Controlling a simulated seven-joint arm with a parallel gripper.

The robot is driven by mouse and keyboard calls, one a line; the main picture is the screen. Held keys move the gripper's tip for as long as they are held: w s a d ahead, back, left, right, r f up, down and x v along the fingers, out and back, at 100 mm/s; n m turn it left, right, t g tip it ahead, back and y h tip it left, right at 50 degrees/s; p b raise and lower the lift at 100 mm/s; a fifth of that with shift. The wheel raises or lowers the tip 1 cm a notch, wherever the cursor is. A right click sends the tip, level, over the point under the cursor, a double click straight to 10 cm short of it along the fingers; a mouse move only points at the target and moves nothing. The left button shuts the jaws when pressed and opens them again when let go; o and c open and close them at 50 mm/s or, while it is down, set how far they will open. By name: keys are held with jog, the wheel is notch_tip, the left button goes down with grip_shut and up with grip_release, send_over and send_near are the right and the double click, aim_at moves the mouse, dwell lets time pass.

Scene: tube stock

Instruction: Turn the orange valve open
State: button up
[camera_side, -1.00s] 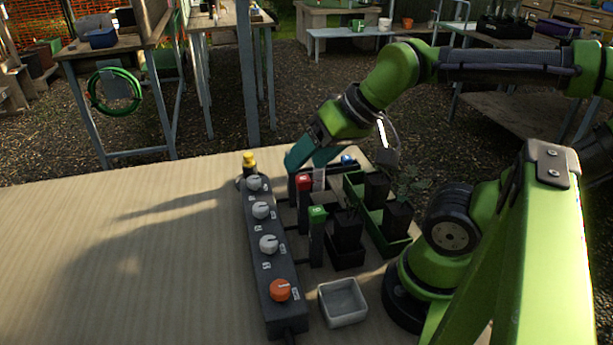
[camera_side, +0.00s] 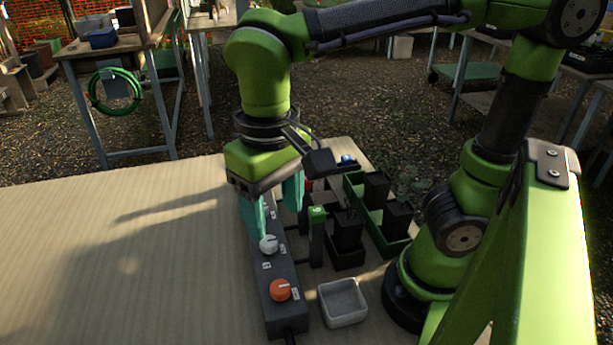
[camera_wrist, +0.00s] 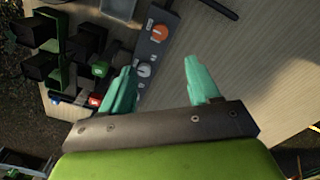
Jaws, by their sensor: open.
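The orange valve (camera_side: 280,290) is a round knob with a pale pointer mark at the near end of a dark grey manifold strip (camera_side: 284,318). It also shows in the wrist view (camera_wrist: 159,33), ahead of the fingertips. A white knob (camera_side: 269,244) sits just beyond it on the same strip. My gripper (camera_side: 272,222) has teal fingers and points down over the middle of the strip, farther back than the orange valve and apart from it. The fingers are spread with nothing held between them; in the wrist view the gap (camera_wrist: 160,68) is empty. The gripper hides the strip's far knobs.
A green-topped post (camera_side: 317,214) stands close right of the strip. Dark pots (camera_side: 347,230) and a green tray (camera_side: 394,246) lie beyond it. A pale square dish (camera_side: 342,302) sits right of the orange valve. The tabletop (camera_side: 130,260) to the left is clear.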

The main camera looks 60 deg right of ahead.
aim_at(281, 287)
notch_tip(281, 287, down, 17)
jog(key=shift+r, duration=0.15)
dwell(0.4)
jog(key=c, duration=1)
